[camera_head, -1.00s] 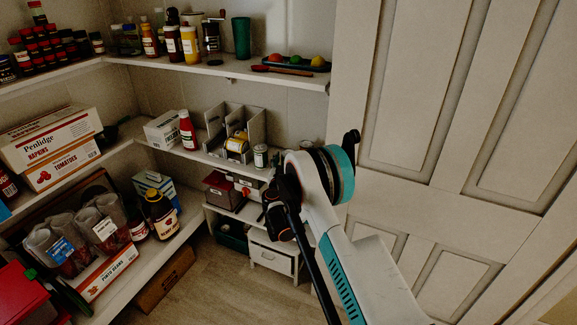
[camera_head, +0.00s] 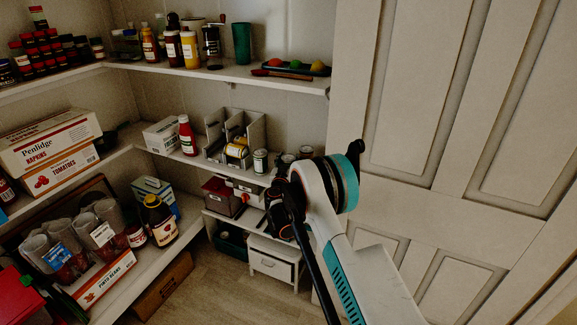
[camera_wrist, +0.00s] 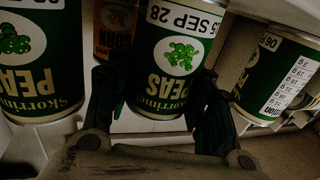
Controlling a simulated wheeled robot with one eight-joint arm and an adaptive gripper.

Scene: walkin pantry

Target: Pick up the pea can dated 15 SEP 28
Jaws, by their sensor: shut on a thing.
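In the wrist view, a green Skorrlin peas can (camera_wrist: 172,62) appears upside down in the picture, with "5 SEP 28" readable on its white date band; the first digit is not clear. My gripper (camera_wrist: 157,108) is shut on this can, a dark finger on each side. Another peas can (camera_wrist: 40,65) stands to the left, its date mostly cut off. A third green can (camera_wrist: 272,75) stands to the right, showing a label with printed figures. In the head view, several small cans (camera_head: 260,161) stand on the middle shelf near my arm; my fingers are hidden there.
An orange-labelled can (camera_wrist: 116,28) stands behind, between the left and middle cans. In the head view, a grey divided rack (camera_head: 214,142) and a red bottle (camera_head: 187,136) stand left of the cans. A white panelled door (camera_head: 440,120) is close on the right.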

